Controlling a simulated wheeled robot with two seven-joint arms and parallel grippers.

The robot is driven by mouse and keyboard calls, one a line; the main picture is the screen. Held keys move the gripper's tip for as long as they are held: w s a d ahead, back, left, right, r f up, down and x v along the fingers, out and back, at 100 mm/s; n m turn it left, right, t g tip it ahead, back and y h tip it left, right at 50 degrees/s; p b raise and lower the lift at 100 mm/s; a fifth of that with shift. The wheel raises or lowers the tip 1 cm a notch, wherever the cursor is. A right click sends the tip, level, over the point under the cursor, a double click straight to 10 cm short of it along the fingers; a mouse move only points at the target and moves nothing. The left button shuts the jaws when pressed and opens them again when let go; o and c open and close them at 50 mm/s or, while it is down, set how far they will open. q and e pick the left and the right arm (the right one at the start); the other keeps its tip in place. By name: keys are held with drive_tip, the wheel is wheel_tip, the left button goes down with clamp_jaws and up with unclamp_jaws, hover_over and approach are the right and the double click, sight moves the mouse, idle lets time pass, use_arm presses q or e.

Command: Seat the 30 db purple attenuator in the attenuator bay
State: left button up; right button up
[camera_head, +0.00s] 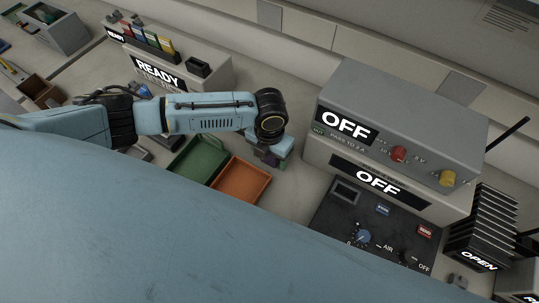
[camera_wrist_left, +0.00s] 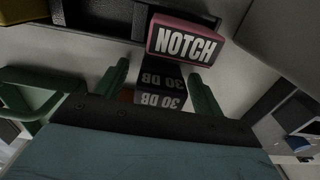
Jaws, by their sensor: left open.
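In the left wrist view a dark block marked 30 DB (camera_wrist_left: 160,88) lies between the two green fingers of my left gripper (camera_wrist_left: 160,82). Its lettering shows upside down on two faces, and its colour looks nearly black in shadow. The fingers are open, with a visible gap on each side of it. In the head view my left gripper (camera_head: 272,157) points down just behind the orange tray, and a small purple patch shows beneath it. I cannot tell for certain which opening is the attenuator bay; a square recess (camera_head: 345,192) shows on the black panel. My right gripper is not in view.
A pink NOTCH block (camera_wrist_left: 185,42) sits close beyond the 30 DB block. A green tray (camera_head: 198,158) and an orange tray (camera_head: 252,186) lie beside my gripper. The grey box marked OFF (camera_head: 440,122) stands to the right, and a READY box (camera_head: 212,72) behind my arm.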

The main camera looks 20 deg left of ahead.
use_arm(q)
drive_tip(key=c, duration=1.2)
drive_tip(key=shift+o, duration=0.2)
wheel_tip(320, 180, up, 10)
drive_tip(key=shift+r+p, duration=0.1)
drive_tip(key=shift+p, duration=0.4)
drive_tip(key=n, duration=0.2)
drive_tip(key=r+n, duration=0.1)
drive_tip(key=n, duration=0.1)
drive_tip(key=shift+w+a, duration=0.1)
drive_tip(key=shift+w, duration=0.3)
drive_tip(key=w+a+r+n+b, duration=0.1)
drive_tip(key=r+n, duration=0.4)
drive_tip(key=n, duration=1.1)
drive_tip(key=w+a+r+n+b, duration=0.1)
drive_tip(key=r+n, duration=0.4)
drive_tip(key=n, duration=1.2)
drive_tip(key=shift+w+a+r+n+b, duration=0.25)
drive_tip(key=shift+a+b, duration=0.35)
drive_tip(key=shift+a, duration=0.35)
